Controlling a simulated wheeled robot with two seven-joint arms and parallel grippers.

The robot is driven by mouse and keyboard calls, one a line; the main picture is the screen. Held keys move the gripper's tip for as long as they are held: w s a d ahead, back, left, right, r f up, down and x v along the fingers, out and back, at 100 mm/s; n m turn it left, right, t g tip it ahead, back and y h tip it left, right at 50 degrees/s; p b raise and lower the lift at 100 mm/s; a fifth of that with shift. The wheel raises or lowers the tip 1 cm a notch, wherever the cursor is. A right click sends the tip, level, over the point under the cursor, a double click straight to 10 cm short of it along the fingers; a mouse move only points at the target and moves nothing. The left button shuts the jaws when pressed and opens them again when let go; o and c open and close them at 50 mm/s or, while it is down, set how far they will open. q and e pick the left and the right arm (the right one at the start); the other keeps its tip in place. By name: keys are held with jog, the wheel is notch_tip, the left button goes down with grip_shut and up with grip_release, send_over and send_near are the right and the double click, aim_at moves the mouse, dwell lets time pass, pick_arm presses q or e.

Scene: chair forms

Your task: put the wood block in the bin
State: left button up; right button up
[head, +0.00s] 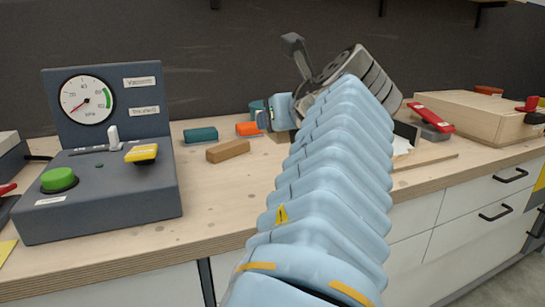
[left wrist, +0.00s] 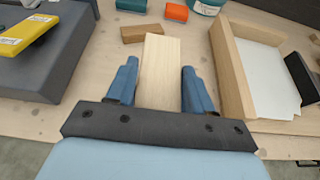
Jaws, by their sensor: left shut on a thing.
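In the left wrist view a pale wood block (left wrist: 159,68) lies lengthwise between the two blue fingers of my left gripper (left wrist: 160,85). The gripper is shut on it. I cannot tell whether the block touches the bench. In the head view my own arm hides the block and the fingers. A wood-walled tray (left wrist: 229,65) with a white inside is to the right of the gripper, apart from it. A teal round container (left wrist: 207,6) stands at the far side; it also shows beside my arm in the head view (head: 256,105). I cannot tell which of them is the bin. My right gripper is not in view.
A brown block (head: 228,150) lies just beyond the held block. A teal block (head: 200,135) and an orange block (head: 247,129) lie farther back. A grey gauge panel (head: 110,195) stands left. A wooden case (head: 480,115) is at the right.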

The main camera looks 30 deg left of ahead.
pick_arm(q)
jog(key=b+x, duration=0.1)
jog(key=x, duration=0.8)
jog(key=b, duration=0.1)
send_over(256, 169)
jog(key=f, duration=0.5)
jog(key=shift+s+d+f, duration=0.1)
jog(key=shift+s+d, duration=0.25)
jog(key=shift+s, duration=0.05)
jog(key=shift+w+a+f, duration=0.2)
jog(key=shift+a+f, duration=0.05)
jog(key=shift+f, duration=0.25)
jog(key=shift+w+a+f+b, duration=0.15)
jog(key=shift+f+b, duration=0.3)
jog(key=shift+f, duration=1.15)
jog(key=shift+f, duration=0.1)
jog(key=shift+f, duration=0.15)
jog(key=o, duration=1)
jog(key=shift+o, duration=0.2)
